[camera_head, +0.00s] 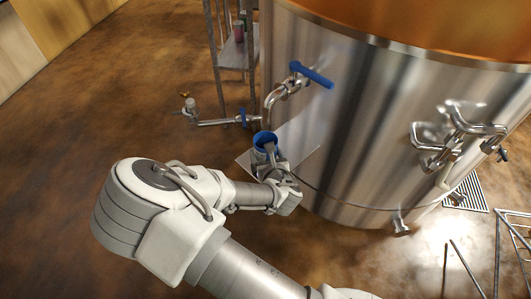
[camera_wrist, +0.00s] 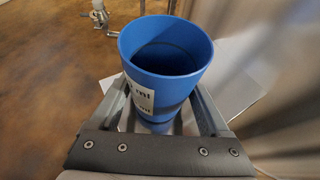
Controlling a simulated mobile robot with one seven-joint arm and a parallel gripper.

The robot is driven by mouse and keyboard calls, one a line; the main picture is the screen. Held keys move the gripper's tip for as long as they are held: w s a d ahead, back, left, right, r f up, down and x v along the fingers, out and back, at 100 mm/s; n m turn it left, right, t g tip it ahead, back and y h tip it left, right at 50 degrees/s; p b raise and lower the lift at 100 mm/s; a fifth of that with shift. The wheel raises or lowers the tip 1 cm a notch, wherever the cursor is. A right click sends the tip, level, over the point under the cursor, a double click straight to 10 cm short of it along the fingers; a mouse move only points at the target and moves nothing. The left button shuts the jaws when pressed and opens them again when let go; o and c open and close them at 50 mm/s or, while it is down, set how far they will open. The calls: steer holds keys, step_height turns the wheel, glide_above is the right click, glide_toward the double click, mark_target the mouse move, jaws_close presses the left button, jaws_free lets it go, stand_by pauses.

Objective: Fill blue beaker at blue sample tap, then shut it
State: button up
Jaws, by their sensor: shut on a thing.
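The blue beaker (camera_head: 265,140) is upright under the spout of the blue sample tap, in front of the steel tank. My gripper (camera_head: 270,164) is shut on the blue beaker, which also shows in the wrist view (camera_wrist: 166,55) between the two fingers (camera_wrist: 165,115). A white label with dark print is on its side. The inside looks dark blue; I cannot tell how much liquid is in it. The blue sample tap has a curved steel spout (camera_head: 273,97) and a blue lever handle (camera_head: 312,75), which points right and slightly down. I cannot make out a stream.
The large steel tank (camera_head: 370,120) stands close to the right of my gripper. A white sheet (camera_head: 300,140) lies under the beaker. A low pipe with a valve (camera_head: 215,122) is to the left, near a metal shelf rack (camera_head: 235,52). The brown floor (camera_head: 120,110) is open at left.

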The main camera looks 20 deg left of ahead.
steer(key=shift+f, duration=0.2)
steer(key=o, duration=1.4)
steer(key=shift+r, duration=0.1)
